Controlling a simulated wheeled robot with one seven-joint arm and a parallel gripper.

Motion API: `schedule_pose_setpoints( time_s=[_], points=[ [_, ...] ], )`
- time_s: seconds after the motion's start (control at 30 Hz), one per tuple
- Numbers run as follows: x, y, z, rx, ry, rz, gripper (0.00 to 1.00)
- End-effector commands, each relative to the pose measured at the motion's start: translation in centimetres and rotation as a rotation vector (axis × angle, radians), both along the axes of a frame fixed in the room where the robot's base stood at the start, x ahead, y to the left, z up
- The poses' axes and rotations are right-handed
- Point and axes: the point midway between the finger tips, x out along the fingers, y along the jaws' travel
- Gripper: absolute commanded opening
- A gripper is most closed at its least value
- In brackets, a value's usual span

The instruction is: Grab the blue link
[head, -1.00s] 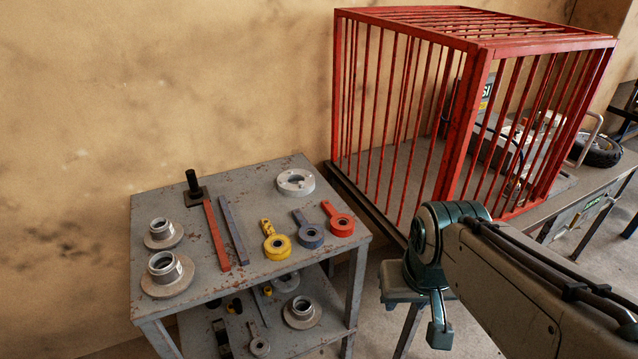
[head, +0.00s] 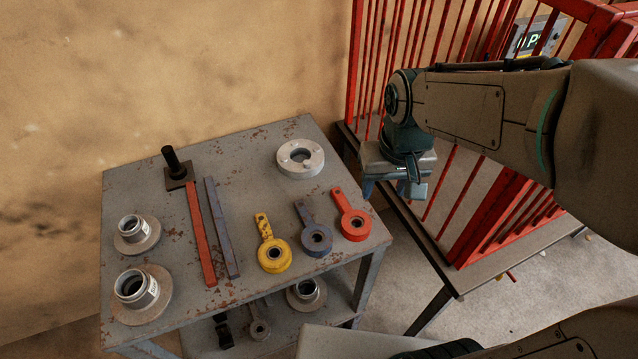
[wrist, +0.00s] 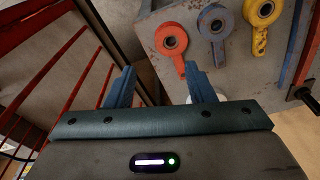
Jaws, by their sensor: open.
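The blue link (head: 314,234) lies flat on the grey metal table, its ring toward the front edge and its handle toward the back. It sits between the yellow link (head: 272,249) and the red link (head: 351,218). In the wrist view the blue link (wrist: 214,27) is at the top, beyond my fingers, with the red link (wrist: 174,40) nearer. My gripper (head: 396,188) is open and empty, to the right of the table near its right edge. Its two blue fingers also show in the wrist view (wrist: 157,85), apart with nothing between them.
The grey table (head: 150,190) also carries a red bar (head: 201,235), a blue-grey bar (head: 222,228), a white ring (head: 300,157), a black post (head: 172,162) and two flanged hubs (head: 137,233). A red barred cage (head: 500,210) stands close right of the table.

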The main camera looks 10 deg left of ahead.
Motion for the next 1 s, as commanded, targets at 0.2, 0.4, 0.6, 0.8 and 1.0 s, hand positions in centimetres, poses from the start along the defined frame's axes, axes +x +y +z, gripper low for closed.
schedule_pose_setpoints(
  time_s=[0.2,0.4,0.6,0.8,1.0],
  points=[
    [2.6,8.6,-2.4,-0.035,0.078,0.181,0.49],
    [2.9,13.2,-4.2,-0.06,0.11,0.27,0.49],
    [2.8,14.4,-6.1,-0.069,0.12,0.291,0.49],
    [2.8,14.3,-10.1,-0.07,0.121,0.29,0.49],
    [2.8,14.4,-12.8,-0.067,0.117,0.291,0.49]
  ],
)
